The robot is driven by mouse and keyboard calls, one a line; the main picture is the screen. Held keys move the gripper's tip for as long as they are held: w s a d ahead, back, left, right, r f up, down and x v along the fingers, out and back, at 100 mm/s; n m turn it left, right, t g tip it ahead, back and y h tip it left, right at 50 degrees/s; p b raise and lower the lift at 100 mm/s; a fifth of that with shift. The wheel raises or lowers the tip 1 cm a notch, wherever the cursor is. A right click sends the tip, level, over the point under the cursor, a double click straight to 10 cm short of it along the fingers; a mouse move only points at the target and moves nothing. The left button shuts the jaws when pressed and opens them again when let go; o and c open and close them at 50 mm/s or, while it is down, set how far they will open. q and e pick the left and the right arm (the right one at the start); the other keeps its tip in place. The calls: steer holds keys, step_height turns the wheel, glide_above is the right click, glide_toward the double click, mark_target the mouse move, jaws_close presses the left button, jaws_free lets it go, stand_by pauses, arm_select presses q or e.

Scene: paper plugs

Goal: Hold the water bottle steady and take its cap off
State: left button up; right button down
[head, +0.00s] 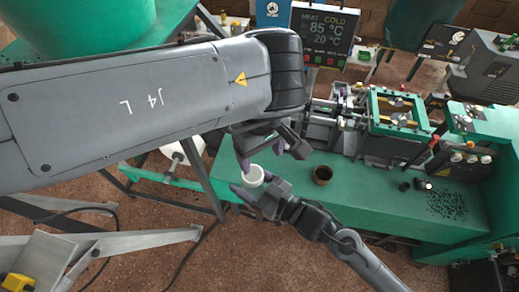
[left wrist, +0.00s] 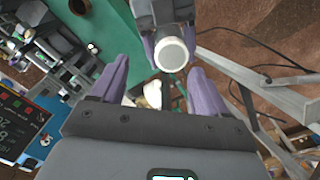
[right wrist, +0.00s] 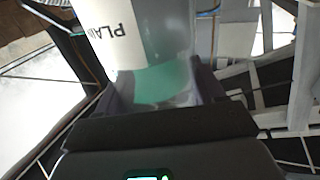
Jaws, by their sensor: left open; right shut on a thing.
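The water bottle (right wrist: 140,45) is clear, with a white printed label and a green tint showing through near its lower part. My right gripper (head: 256,192) is shut on it; in the right wrist view the bottle stands between the two fingers. The white round cap (left wrist: 171,54) is at the bottle's top in the left wrist view, and it also shows in the head view (head: 253,174). My left gripper (head: 270,158) is open above the cap. In the left wrist view its purple fingers are spread wide, with the cap beyond and between their tips, apart from both.
The green bench (head: 350,200) lies beyond the bottle, carrying a brown cup (head: 322,175), a small machine with a green frame (head: 398,110) and scattered dark pellets (head: 447,205). A metal frame (left wrist: 265,80) stands close by. The bottle is held over the bench's near edge.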

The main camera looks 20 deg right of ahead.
mark_target(260, 172)
arm_select(q)
steer(key=shift+w+a, duration=0.15)
steer(key=shift+a, duration=0.05)
steer(key=shift+f, duration=3.95)
steer(key=shift+d, duration=0.1)
jaws_close()
